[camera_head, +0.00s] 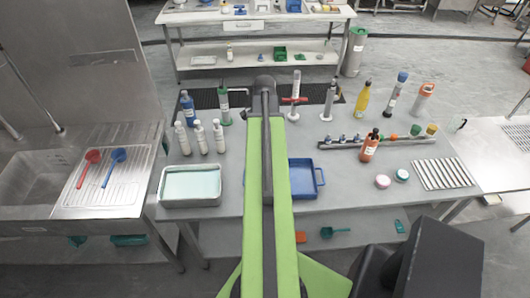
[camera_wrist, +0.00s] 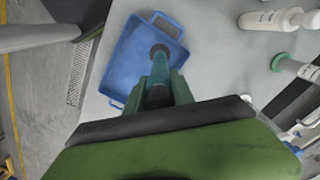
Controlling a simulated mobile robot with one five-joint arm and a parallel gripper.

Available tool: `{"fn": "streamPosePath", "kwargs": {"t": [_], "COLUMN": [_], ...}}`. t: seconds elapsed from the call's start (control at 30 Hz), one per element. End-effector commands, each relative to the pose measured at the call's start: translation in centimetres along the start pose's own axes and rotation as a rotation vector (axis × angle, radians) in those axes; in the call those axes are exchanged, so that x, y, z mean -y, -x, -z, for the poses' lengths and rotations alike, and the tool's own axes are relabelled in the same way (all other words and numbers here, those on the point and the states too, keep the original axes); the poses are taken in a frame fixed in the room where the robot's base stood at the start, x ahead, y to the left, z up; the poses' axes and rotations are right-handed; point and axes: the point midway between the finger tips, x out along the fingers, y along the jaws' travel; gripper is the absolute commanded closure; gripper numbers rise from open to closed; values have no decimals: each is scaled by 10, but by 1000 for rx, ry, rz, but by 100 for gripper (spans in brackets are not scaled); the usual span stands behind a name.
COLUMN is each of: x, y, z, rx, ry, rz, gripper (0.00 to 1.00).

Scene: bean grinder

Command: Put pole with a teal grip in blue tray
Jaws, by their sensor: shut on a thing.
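In the wrist view my gripper (camera_wrist: 158,88) is shut on the pole with a teal grip (camera_wrist: 160,68). The pole points away from the camera, and its dark round end shows beyond the fingers. Behind it lies the blue tray (camera_wrist: 126,62), with the pole's end overlapping the tray's right part in the picture. I cannot tell the height between them. In the head view the blue tray (camera_head: 304,180) sits on the grey table, its left part hidden by my green arm. The gripper and pole are hidden behind the arm there.
A white tray with pale green content (camera_head: 190,186) stands left of my arm, with white bottles (camera_head: 200,138) behind it. A rack (camera_head: 376,141), an orange-brown bottle (camera_head: 370,146) and two small round tubs (camera_head: 383,181) stand to the right of the blue tray.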

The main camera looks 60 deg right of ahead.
Motion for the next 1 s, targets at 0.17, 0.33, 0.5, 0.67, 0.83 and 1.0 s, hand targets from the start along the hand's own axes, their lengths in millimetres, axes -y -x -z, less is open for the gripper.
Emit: {"fn": "streamPosePath", "kwargs": {"t": [0.17, 0.33, 0.5, 0.67, 0.83, 1.0], "x": [0, 0, 0, -1, -1, -1], "y": [-5, -35, -42, -40, -43, -43], "z": [0, 1, 1, 1, 1, 1], "rx": [0, 0, 0, 0, 0, 0], "ry": [-2, -2, -3, -3, -3, -4], "rz": [0, 0, 0, 0, 0, 0], "gripper": [100, 100, 100, 100, 65, 49]}}
